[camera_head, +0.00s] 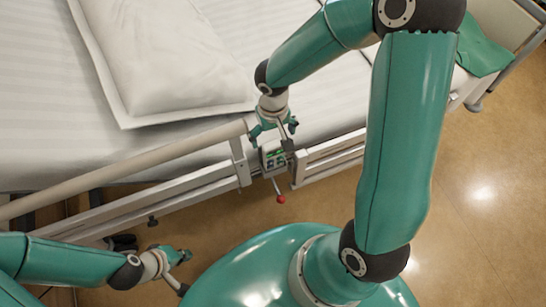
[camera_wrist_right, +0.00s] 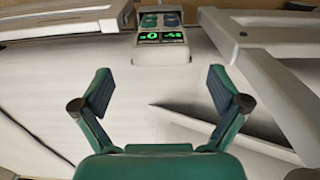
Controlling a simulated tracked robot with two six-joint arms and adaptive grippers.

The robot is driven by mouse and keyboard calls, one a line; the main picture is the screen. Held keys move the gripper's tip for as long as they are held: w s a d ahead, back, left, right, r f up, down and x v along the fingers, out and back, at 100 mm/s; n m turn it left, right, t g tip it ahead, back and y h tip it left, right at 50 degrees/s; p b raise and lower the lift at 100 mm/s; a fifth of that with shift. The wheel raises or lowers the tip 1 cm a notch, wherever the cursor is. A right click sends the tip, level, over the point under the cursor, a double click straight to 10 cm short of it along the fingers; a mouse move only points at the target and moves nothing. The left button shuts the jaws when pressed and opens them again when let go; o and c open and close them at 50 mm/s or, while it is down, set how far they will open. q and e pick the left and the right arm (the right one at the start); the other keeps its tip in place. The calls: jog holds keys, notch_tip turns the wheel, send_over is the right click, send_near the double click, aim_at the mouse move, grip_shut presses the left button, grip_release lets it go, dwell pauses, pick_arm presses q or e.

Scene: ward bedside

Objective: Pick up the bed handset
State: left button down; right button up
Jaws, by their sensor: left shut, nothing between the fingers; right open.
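The bed handset (camera_head: 272,157) is a small pale box with a green-lit face, at the bed's side rail in the head view. In the right wrist view the handset (camera_wrist_right: 162,37) shows at the top middle, with a lit green display and blue-green buttons. My right gripper (camera_head: 273,131) is above the rail by the handset and partly overlaps it in the head view. Its fingers (camera_wrist_right: 160,90) are spread and empty, with the handset beyond them and apart from them. My left gripper (camera_head: 184,271) is shut and empty, low at the left over the floor side of the bed.
The bed's side rail (camera_head: 130,173) runs along the near edge, with a gap around the handset. A rod with a red knob (camera_head: 281,199) hangs below. A pillow (camera_head: 165,55) lies on the mattress. A green cloth (camera_head: 483,52) is at the bed's right end. The floor (camera_head: 480,200) at right is clear.

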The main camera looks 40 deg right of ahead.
aim_at(273, 149)
jog(key=shift+s+a+f+b, duration=0.15)
jog(key=shift+f+b, duration=0.1)
jog(key=shift+f, duration=1.5)
jog(key=shift+s+f+b, duration=0.1)
jog(key=shift+f+b, duration=0.1)
jog(key=shift+f, duration=1.5)
jog(key=c, duration=1.8)
jog(key=shift+o, duration=0.2)
jog(key=shift+r, duration=0.2)
